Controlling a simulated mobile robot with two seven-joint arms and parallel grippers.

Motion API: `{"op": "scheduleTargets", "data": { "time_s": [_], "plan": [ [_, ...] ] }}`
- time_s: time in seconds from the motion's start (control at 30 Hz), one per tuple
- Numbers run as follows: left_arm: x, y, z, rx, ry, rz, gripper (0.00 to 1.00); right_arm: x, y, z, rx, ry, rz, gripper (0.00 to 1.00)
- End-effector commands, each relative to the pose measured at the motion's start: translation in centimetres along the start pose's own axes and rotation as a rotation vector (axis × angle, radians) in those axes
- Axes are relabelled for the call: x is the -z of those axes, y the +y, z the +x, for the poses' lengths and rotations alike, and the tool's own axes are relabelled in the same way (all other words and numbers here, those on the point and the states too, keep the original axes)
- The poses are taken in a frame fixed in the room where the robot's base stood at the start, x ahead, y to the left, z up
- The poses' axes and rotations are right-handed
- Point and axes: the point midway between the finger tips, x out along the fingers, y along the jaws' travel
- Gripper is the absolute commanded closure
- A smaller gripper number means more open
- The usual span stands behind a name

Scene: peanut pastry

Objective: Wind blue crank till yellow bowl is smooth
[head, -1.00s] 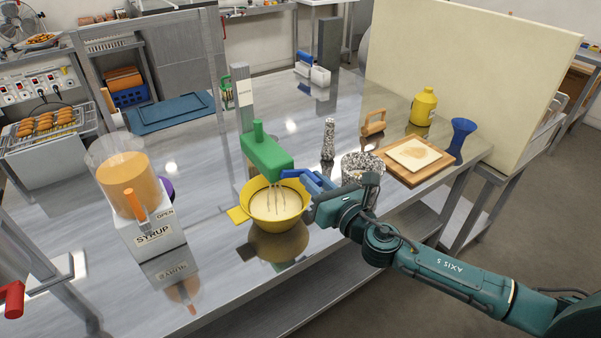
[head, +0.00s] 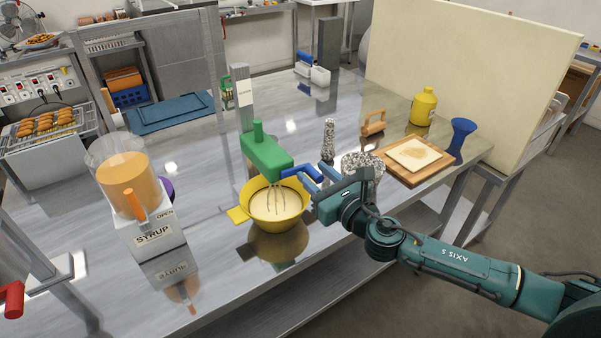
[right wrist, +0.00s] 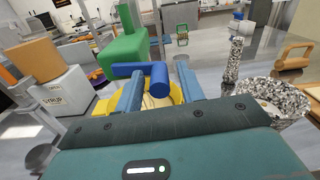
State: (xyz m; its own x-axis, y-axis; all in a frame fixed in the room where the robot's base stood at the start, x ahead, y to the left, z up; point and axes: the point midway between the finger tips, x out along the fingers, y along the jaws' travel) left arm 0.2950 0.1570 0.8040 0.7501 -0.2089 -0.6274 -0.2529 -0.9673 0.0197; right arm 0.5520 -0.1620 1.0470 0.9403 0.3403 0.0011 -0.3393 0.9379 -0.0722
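A green mixer (head: 266,155) with wire beaters stands over a yellow bowl (head: 247,211) of pale cream batter (head: 275,205). Its blue crank (head: 298,172) sticks out to the right, above the bowl's far rim. My right gripper (head: 317,180) is open, just right of the crank. In the right wrist view the blue crank's grip (right wrist: 159,76) shows between the two spread fingers (right wrist: 160,90), with a gap on each side. The batter is mostly hidden there; in the head view its surface looks even, but fine lumps are too small to tell. My left gripper is out of view.
A syrup dispenser (head: 155,240) stands left of the bowl. Right of the crank are a speckled pot (head: 362,162), a speckled mill (head: 328,140) and a wooden board (head: 433,172). The table front between dispenser and bowl is clear.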

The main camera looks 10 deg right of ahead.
Motion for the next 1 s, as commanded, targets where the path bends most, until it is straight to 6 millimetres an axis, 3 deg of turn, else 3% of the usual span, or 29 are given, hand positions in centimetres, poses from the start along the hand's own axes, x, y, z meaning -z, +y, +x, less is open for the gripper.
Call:
{"op": "scheduleTargets", "data": {
  "time_s": [0.47,1.0],
  "plan": [
    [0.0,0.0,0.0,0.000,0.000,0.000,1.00,0.1,0.1,-0.1,-0.001,0.001,0.001,0.59],
    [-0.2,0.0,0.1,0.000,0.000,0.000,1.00,0.2,0.0,-4.2,-0.001,0.003,0.000,0.59]
  ]
}}
